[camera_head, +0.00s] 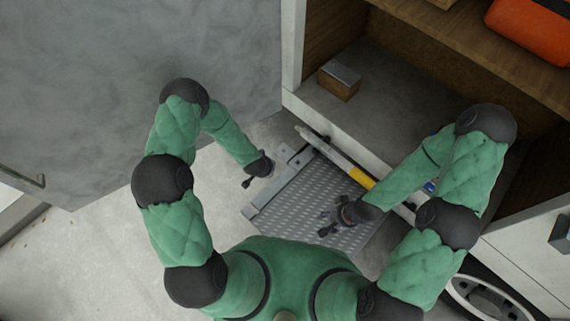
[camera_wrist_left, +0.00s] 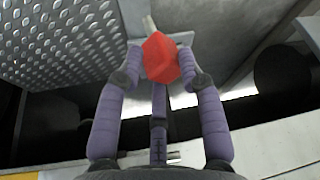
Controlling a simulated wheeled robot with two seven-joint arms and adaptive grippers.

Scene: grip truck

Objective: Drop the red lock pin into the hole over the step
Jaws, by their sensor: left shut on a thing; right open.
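The red lock pin (camera_wrist_left: 160,58) is between the fingertips of my left gripper (camera_wrist_left: 161,72), which is shut on its faceted red head. A short pale shaft or peg shows just beyond the head, beside a grey bracket. The hole cannot be made out. In the head view my left gripper (camera_head: 254,177) is at the left edge of the grey tread-plate step (camera_head: 305,195), and the pin cannot be seen there. My right gripper (camera_head: 334,219) is open and empty over the front part of the step.
The truck's grey sill (camera_head: 375,115) with a small wooden block (camera_head: 339,82) lies behind the step. A white and yellow bar (camera_head: 350,170) runs along the sill edge. An orange case (camera_head: 535,30) sits on the wooden shelf. A large grey door panel (camera_head: 90,80) stands at left.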

